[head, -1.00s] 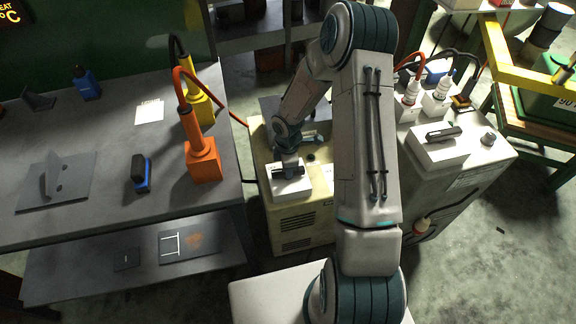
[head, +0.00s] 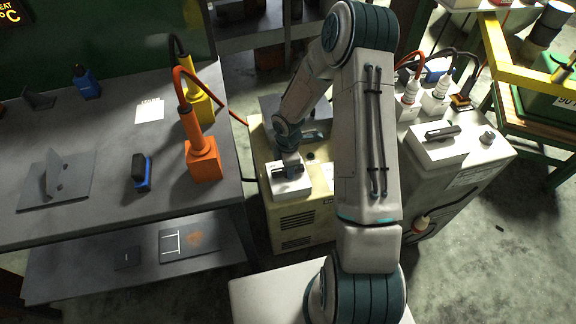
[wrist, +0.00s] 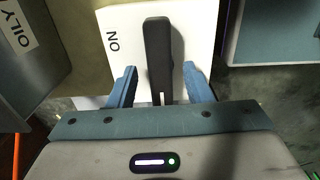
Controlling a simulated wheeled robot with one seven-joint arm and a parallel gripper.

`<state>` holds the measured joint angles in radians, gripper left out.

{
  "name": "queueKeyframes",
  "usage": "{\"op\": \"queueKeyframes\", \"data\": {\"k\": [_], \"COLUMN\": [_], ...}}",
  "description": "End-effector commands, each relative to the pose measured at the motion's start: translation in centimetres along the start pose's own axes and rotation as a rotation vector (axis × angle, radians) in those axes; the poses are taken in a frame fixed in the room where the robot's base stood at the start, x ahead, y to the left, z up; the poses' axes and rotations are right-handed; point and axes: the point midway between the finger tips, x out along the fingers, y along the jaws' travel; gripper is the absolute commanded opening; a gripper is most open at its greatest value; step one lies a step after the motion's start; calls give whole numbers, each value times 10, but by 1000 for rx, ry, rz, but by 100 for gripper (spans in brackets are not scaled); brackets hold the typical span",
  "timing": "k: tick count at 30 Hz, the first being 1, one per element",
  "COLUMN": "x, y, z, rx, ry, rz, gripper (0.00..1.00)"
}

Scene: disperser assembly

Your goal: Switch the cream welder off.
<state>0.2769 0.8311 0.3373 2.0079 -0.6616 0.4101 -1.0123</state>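The cream welder (head: 300,222) stands on the floor in the middle of the head view, partly behind my arm. On its top is a white switch box (head: 291,188) with a black switch lever, which shows in the wrist view (wrist: 158,50). The plate beside the lever (wrist: 199,25) is white, and the word ON, upside down, is printed left of the lever. My gripper (wrist: 160,72) is open, one blue finger on each side of the lever, with gaps visible. In the head view my gripper (head: 288,170) is low over the switch box.
A second, whitish welder (head: 462,165) with its own black switch handle (head: 442,132) stands to the right. A grey workbench (head: 90,195) is on the left, with an orange tool (head: 204,160) near its right edge. An OILY label (wrist: 15,30) shows in the wrist view.

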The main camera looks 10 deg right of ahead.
Motion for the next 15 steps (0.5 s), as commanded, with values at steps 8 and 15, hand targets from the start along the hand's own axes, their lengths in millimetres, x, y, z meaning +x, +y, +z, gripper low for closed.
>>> {"op": "queueKeyframes", "data": {"k": [8,15], "x": [-9,-58], "y": [0,1], "z": [0,1], "rx": [3,4], "ry": [0,0], "rz": [1,5], "gripper": [45,45]}}
